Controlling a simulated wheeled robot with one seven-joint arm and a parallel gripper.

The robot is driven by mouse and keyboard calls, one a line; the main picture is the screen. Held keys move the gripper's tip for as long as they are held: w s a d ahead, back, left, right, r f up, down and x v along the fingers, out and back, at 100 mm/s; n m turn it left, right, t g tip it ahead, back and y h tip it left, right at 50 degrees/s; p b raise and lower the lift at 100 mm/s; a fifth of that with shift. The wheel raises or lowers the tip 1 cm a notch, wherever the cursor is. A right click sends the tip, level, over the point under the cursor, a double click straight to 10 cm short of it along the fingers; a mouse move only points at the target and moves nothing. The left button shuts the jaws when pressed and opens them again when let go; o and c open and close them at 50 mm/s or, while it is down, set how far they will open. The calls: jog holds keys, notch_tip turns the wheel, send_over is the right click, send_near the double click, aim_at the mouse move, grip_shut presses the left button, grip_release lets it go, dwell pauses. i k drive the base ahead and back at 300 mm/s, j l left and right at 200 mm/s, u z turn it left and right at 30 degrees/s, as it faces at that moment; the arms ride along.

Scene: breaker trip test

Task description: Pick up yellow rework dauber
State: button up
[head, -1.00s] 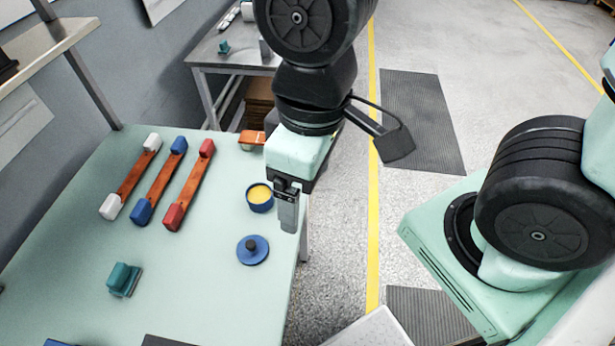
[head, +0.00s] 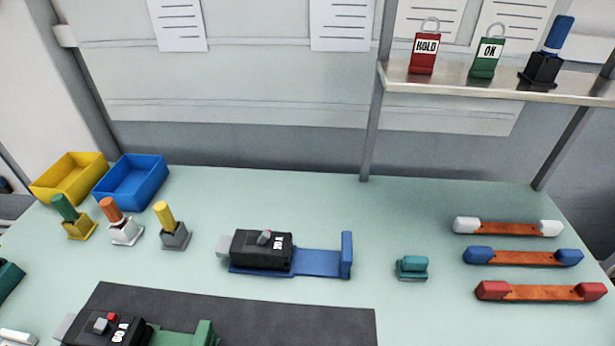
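The yellow rework dauber (head: 165,215) stands in a grey holder (head: 175,238) on the left part of the table, tilted slightly to the left. It is the rightmost of three daubers in a row. An orange dauber (head: 111,210) in a white holder and a green dauber (head: 65,208) in a yellow holder stand to its left. My gripper is not in the current head view, so its state does not show.
Behind the daubers are a yellow bin (head: 68,178) and a blue bin (head: 131,183). A black breaker on a blue fixture (head: 318,262) stands to the right. Another breaker (head: 105,329) sits in front on a dark mat (head: 300,325). A shelf (head: 500,85) overhangs the right.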

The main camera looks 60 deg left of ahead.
aim_at(163, 213)
jog(key=u, duration=2.65)
jog(key=z, duration=2.25)
jog(key=u, duration=2.25)
jog(key=j+z, duration=0.1)
jog(key=j, duration=0.35)
jog(key=i, duration=0.05)
